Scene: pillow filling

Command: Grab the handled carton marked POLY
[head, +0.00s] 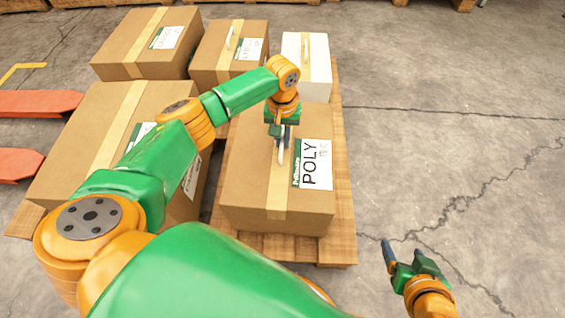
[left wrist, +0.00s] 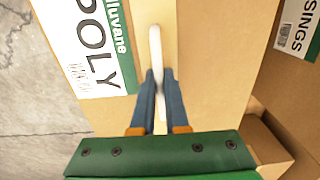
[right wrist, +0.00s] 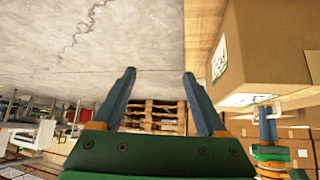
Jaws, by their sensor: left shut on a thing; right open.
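The brown carton marked POLY (head: 250,190) stands upright on the wooden pallet, with a white label (head: 313,163) and a white handle (head: 281,150) on its taped top. My left gripper (head: 281,136) is above the carton top, its fingers shut around the handle. In the left wrist view the white handle (left wrist: 155,50) runs between the two blue fingers (left wrist: 157,80), beside the POLY label (left wrist: 95,50). My right gripper (head: 403,250) is open and empty, to the right of the pallet. Its spread fingers (right wrist: 160,90) also show in the right wrist view.
Several other cartons share the pallet (head: 345,215): a white one (head: 317,85), a brown handled one (head: 215,70) and larger brown ones (head: 120,68) at left. Red forks (head: 40,103) lie at far left. The concrete floor (head: 450,130) at right is clear.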

